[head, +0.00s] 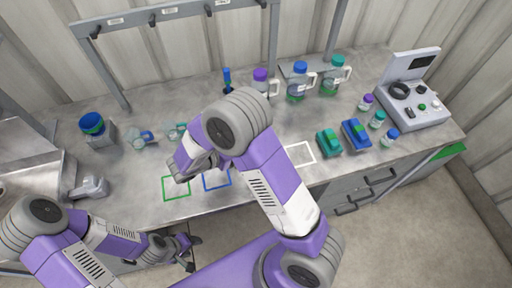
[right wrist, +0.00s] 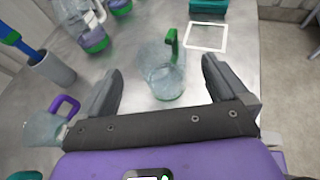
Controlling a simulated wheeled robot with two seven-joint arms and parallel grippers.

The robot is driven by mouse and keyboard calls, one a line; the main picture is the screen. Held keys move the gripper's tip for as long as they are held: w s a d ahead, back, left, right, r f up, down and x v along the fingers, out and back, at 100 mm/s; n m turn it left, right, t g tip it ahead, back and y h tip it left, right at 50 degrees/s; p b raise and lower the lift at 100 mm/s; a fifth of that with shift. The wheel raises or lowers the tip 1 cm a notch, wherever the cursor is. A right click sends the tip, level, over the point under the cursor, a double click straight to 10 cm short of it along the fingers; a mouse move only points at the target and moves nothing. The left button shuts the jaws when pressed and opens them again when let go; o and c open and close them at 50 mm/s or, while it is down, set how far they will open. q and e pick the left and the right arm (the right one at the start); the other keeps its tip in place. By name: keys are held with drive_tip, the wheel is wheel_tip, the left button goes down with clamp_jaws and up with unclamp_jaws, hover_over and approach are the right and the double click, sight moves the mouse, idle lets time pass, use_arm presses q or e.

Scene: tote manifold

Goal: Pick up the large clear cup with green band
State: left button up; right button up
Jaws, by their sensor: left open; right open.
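The large clear cup with green band (right wrist: 161,72) stands on the grey bench in the right wrist view, its green handle toward the top. My right gripper (right wrist: 160,84) is open, with one finger on each side of the cup and gaps between; it is not closed on it. In the head view the right gripper (head: 186,168) is over the bench near the green and blue outlines, and my right arm seems to hide this cup. My left gripper (head: 190,252) is open and empty, low in front of the bench edge.
A clear cup with purple handle (right wrist: 64,107) and a grey holder (right wrist: 56,72) stand left in the wrist view. Lidded pitchers (head: 299,84) stand at the back. A teal box (head: 328,142) and blue box (head: 356,134) lie right of the white outline (head: 300,153). A blue-handled cup (head: 138,140) stands left.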

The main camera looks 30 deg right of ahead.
drive_tip(key=x, duration=0.7)
drive_tip(key=shift+d+f+b, duration=0.15)
drive_tip(key=shift+d+b, duration=0.15)
drive_tip(key=shift+d, duration=0.1)
drive_tip(key=c, duration=1.1)
